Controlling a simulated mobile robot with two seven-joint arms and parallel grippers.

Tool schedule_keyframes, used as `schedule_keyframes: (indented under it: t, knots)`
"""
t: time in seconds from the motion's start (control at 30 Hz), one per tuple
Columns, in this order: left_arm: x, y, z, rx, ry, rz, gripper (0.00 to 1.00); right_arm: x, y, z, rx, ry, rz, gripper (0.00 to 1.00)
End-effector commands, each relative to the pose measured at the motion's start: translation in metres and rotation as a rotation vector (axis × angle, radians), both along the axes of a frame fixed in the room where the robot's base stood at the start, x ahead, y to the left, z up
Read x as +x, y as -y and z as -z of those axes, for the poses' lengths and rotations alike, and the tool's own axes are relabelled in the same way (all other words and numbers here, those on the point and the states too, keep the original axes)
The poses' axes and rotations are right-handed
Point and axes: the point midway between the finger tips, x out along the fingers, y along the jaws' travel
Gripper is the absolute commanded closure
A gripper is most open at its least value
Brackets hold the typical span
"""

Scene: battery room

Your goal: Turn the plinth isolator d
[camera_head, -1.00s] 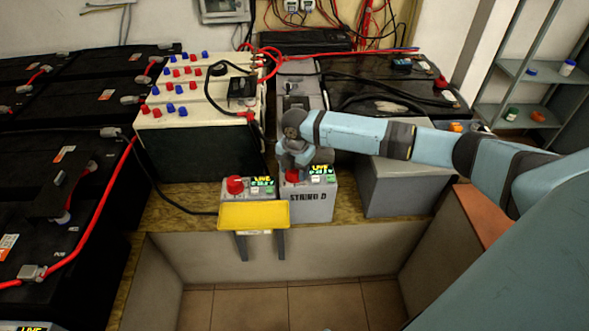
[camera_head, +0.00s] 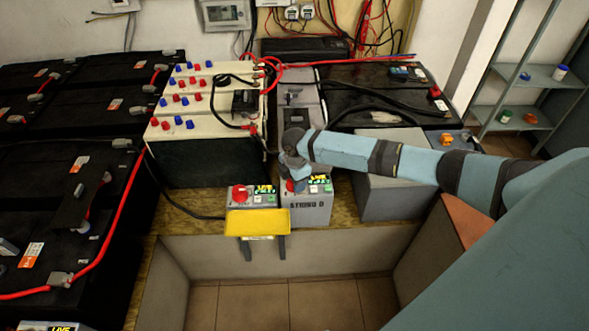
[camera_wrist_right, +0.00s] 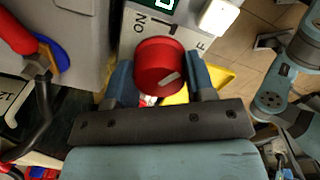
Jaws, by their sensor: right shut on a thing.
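The isolator box marked STRING D (camera_head: 305,213) is a grey box at the front edge of the wooden plinth, with a lit LIVE display on top. Its red knob (camera_wrist_right: 160,58) fills the gap between my fingers in the right wrist view, with a short pale mark near its lower right rim. ON is printed to the knob's left, and part of another label ending in F to its right. My right gripper (camera_head: 294,181) is shut on the knob from above and hides most of it in the head view. My left gripper is out of view.
A similar box with a red knob (camera_head: 240,193) stands just left. A yellow tray-like piece (camera_head: 258,222) hangs in front of it. A white battery block (camera_head: 205,112) stands behind, and a plain grey box (camera_head: 392,190) to the right. Black batteries with red cables fill the left.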

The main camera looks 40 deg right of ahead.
Motion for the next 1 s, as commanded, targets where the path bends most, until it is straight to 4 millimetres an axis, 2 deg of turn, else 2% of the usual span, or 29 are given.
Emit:
schedule_keyframes:
  t: [0.03, 0.27, 0.43, 1.0]
  knots:
    - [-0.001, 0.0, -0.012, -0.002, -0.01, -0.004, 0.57, -0.001, -0.001, -0.008, 0.001, -0.004, 0.046, 0.74]
    - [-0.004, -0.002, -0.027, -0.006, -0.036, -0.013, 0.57, -0.001, -0.001, -0.006, 0.001, -0.005, 0.265, 0.74]
    - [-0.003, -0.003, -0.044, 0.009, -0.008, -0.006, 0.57, -0.001, -0.001, -0.005, -0.001, -0.003, 0.427, 0.74]
    - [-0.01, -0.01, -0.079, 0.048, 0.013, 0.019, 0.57, -0.001, -0.001, -0.003, -0.001, -0.003, 0.926, 0.74]
